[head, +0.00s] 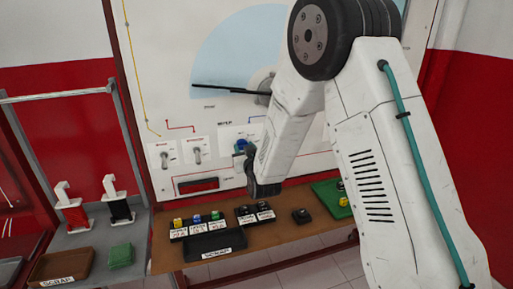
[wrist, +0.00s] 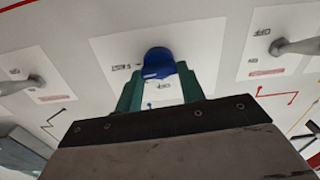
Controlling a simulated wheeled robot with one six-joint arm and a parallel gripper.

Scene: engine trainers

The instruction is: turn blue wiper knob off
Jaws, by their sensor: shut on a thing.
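The blue wiper knob (head: 241,146) sits on a white plate on the upright trainer panel in the head view. In the wrist view the blue knob (wrist: 158,63) is at the top middle, between the tips of my gripper's green fingers (wrist: 159,78). My gripper is shut on the knob. In the head view my arm comes in from the right and partly covers the plate. The small print around the knob is too blurred to read surely.
Two toggle switches (head: 197,155) are left of the knob on the panel. A wiper arm (head: 225,90) lies over a light blue sector above.

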